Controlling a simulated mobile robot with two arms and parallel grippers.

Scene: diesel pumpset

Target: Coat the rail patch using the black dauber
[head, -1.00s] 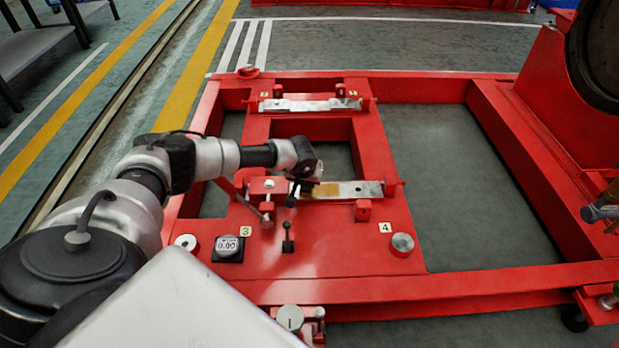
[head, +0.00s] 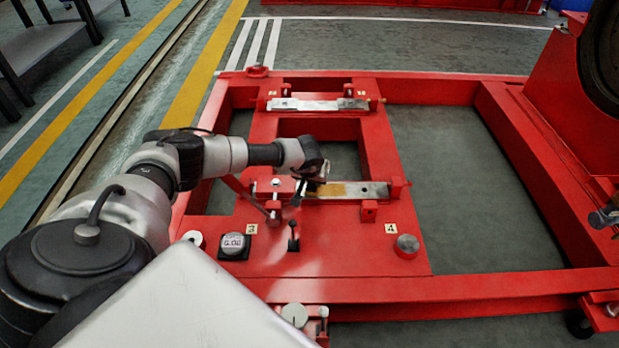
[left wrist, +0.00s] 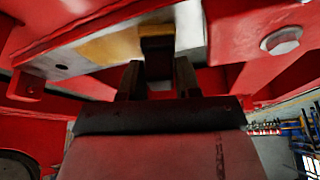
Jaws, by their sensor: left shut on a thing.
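My left gripper (left wrist: 157,80) is shut on the black dauber (left wrist: 157,62), which stands between the fingers in the left wrist view. Its yellowish tip is at the underside-looking face of the pale metal rail (left wrist: 55,62) and appears to touch it. An amber patch (left wrist: 108,47) covers the rail to the left of the tip; bare metal shows to the right. In the head view the gripper (head: 304,192) is over the left part of the near rail (head: 375,190), beside the amber patch (head: 334,190). The dauber is mostly hidden there. My right gripper is not in view.
A second rail (head: 312,104) lies farther back. A round gauge (head: 233,243), a small black lever-like piece (head: 293,240) and a metal knob (head: 406,244) stand on the red frame (head: 345,255). Red clamp blocks (head: 369,210) flank the near rail.

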